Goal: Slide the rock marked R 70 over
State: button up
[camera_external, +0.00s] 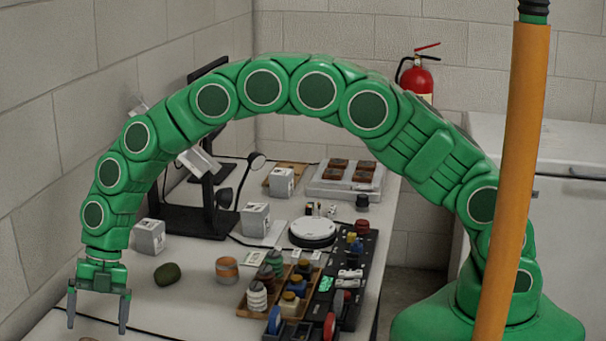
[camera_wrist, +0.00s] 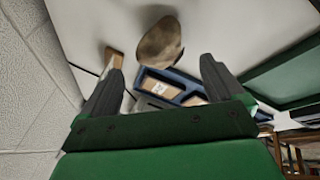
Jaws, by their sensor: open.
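A brown, rounded rock (camera_wrist: 160,42) lies on the pale table in the wrist view, ahead of my fingertips; no marking on it is readable. A dark green rock (camera_external: 167,273) lies on the table in the external view, to the right of my gripper. I cannot read R 70 on either one. My gripper (camera_external: 97,326) points down at the near left of the table, open and empty. In the wrist view its two fingers (camera_wrist: 162,68) are spread apart with nothing held between them.
A blue tray with compartments (camera_wrist: 172,77) lies beyond my fingers. White marked cubes (camera_external: 150,236) stand behind the green rock. The wall is close on the left.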

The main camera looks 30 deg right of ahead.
jog(key=x, duration=0.5)
jog(key=shift+s+a+f, duration=0.1)
jog(key=shift+a+f, duration=0.05)
jog(key=shift+f, duration=0.2)
grip_shut()
dwell(0.3)
